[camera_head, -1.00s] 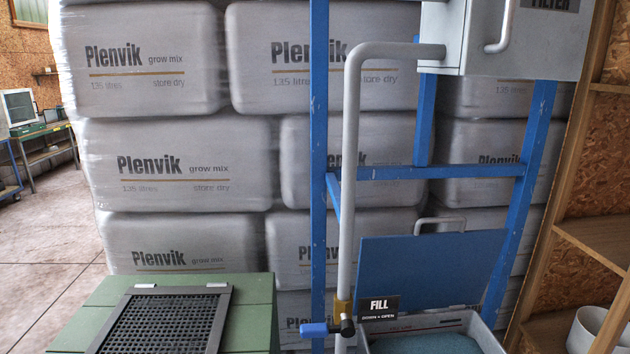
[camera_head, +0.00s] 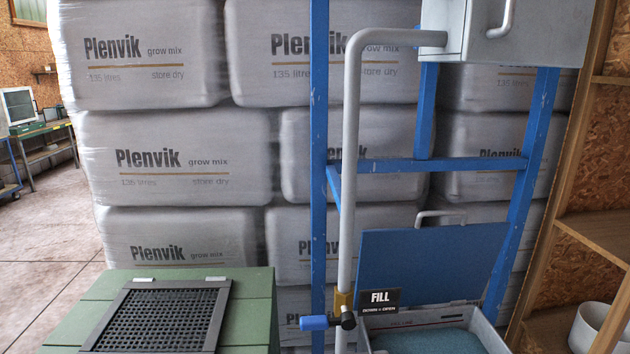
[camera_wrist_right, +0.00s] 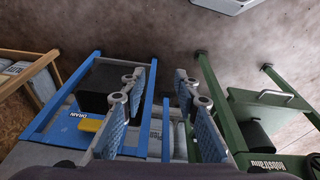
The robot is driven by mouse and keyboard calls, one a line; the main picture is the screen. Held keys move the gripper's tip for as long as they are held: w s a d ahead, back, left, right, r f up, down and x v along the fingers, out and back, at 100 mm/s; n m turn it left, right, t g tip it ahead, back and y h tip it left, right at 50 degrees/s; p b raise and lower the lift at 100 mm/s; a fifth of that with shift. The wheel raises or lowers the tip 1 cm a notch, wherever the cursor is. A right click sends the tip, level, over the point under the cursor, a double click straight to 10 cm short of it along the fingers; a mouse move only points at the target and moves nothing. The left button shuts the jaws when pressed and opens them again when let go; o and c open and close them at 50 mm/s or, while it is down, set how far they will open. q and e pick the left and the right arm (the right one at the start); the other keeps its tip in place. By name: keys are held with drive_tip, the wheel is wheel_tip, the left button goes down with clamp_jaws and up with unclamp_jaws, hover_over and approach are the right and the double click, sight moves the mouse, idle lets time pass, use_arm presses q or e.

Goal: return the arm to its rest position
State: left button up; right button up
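My right gripper (camera_wrist_right: 160,92) shows in the right wrist view. Its two blue-padded fingers stand apart with nothing between them, so it is open and empty. Beyond and beside the fingers are a blue frame (camera_wrist_right: 151,88) with a DRAIN label on the left and a green frame (camera_wrist_right: 209,98) on the right. I cannot tell how far they are from the fingers. Neither arm nor gripper shows in the head view, and my left gripper is in no view.
In the head view, a blue-lidded FILL bin (camera_head: 485,336) stands beside a grey pipe (camera_head: 350,170) with a blue-handled valve (camera_head: 316,322). A green box with a black grate (camera_head: 160,318) is at left. Wrapped grow mix bags (camera_head: 175,160) stand behind, a wooden shelf (camera_head: 598,236) at right.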

drive_tip(key=s+d+f+g+b, duration=0.1)
drive_tip(key=s+f, duration=0.3)
drive_tip(key=f, duration=0.5)
drive_tip(key=s+f+b, duration=0.1)
drive_tip(key=s+f, duration=0.3)
drive_tip(key=f, duration=0.6)
drive_tip(key=s+d+f+b, duration=0.2)
drive_tip(key=s+f, duration=0.8)
drive_tip(key=s, duration=0.2)
drive_tip(key=shift+d+g, duration=0.2)
drive_tip(key=shift+g, duration=0.2)
